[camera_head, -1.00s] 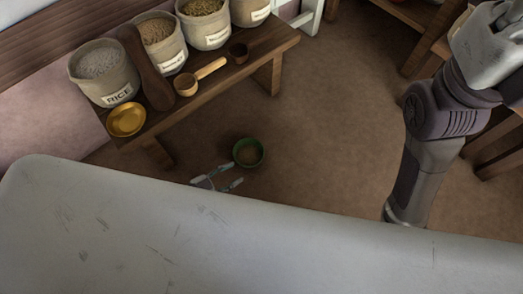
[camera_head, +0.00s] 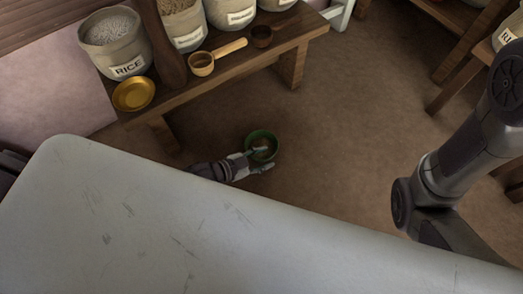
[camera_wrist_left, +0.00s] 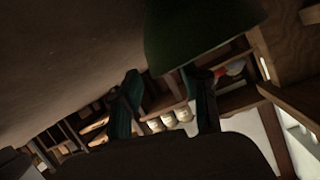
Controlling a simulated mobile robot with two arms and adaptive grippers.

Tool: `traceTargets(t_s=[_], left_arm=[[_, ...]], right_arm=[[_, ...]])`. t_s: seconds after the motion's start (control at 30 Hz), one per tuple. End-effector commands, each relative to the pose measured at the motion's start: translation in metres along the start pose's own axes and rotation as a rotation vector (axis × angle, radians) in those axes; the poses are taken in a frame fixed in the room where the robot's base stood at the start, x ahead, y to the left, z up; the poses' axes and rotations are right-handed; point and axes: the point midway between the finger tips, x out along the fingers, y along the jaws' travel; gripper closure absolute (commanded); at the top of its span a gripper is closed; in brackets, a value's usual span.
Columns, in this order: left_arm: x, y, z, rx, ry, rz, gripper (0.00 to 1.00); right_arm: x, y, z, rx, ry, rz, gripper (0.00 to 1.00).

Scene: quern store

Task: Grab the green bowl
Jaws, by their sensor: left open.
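The green bowl (camera_head: 274,140) sits on the brown floor, just beyond the pale surface in the head view. My left gripper (camera_head: 264,158) is open at the bowl's near side. One finger overlaps the bowl's opening and the other lies outside the near rim; I cannot tell whether either touches it. In the left wrist view the dark green bowl (camera_wrist_left: 200,28) fills the top centre, close to the two spread fingers (camera_wrist_left: 166,85). My right arm shows at the right of the head view, but its gripper is not visible.
A wooden bench (camera_head: 225,78) at the back left carries sacks, one labelled RICE (camera_head: 118,45), a gold dish (camera_head: 133,94) and a wooden scoop (camera_head: 202,63). The large pale surface (camera_head: 190,225) covers the foreground. The floor right of the bowl is clear.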

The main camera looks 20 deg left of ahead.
Motion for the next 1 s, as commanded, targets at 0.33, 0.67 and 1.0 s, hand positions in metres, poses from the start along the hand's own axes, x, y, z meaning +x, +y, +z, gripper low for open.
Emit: traceTargets(t_s=[0.33, 0.67, 1.0], left_arm=[[0.028, -0.001, 0.0, 0.0, 0.0, -0.001, 0.54], [0.027, -0.001, 0.0, 0.0, 0.0, -0.001, 0.88], [0.027, -0.001, 0.0, 0.0, 0.001, -0.001, 1.0]], right_arm=[[-0.017, -0.004, -0.008, -0.001, 0.006, -0.002, 0.6], [-0.017, -0.004, -0.008, -0.001, 0.007, -0.003, 0.6], [-0.017, -0.004, -0.008, -0.001, 0.007, -0.003, 0.6]])
